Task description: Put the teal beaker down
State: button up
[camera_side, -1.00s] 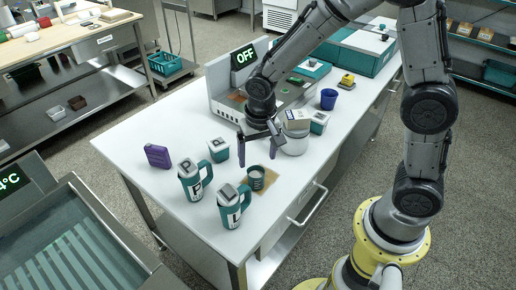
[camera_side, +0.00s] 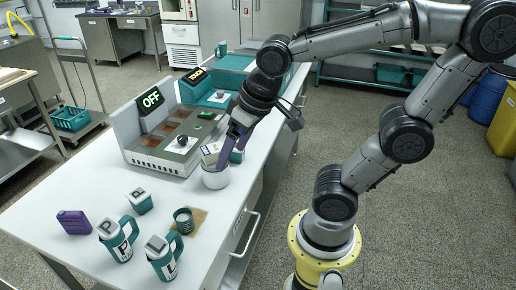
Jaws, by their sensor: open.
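The teal beaker (camera_side: 184,220) stands upright at the left part of a tan mat (camera_side: 201,219) on the white table. My gripper (camera_side: 232,156) is open and away from the beaker, up and to the right of it in the picture. Its purple fingers point down by a white round jar (camera_side: 215,178). I cannot tell whether a finger touches the jar.
Two teal mugs, marked P (camera_side: 117,240) and L (camera_side: 164,262), stand left of the beaker. The machine with an OFF display (camera_side: 152,99) lines the back.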

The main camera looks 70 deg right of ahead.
jog(key=shift+n+t, duration=0.6)
jog(key=shift+n, duration=0.3)
jog(key=s, duration=0.3)
jog(key=s+r, duration=0.1)
jog(key=s, duration=0.1)
jog(key=shift+s+d, duration=0.15)
jog(key=shift+d, duration=0.1)
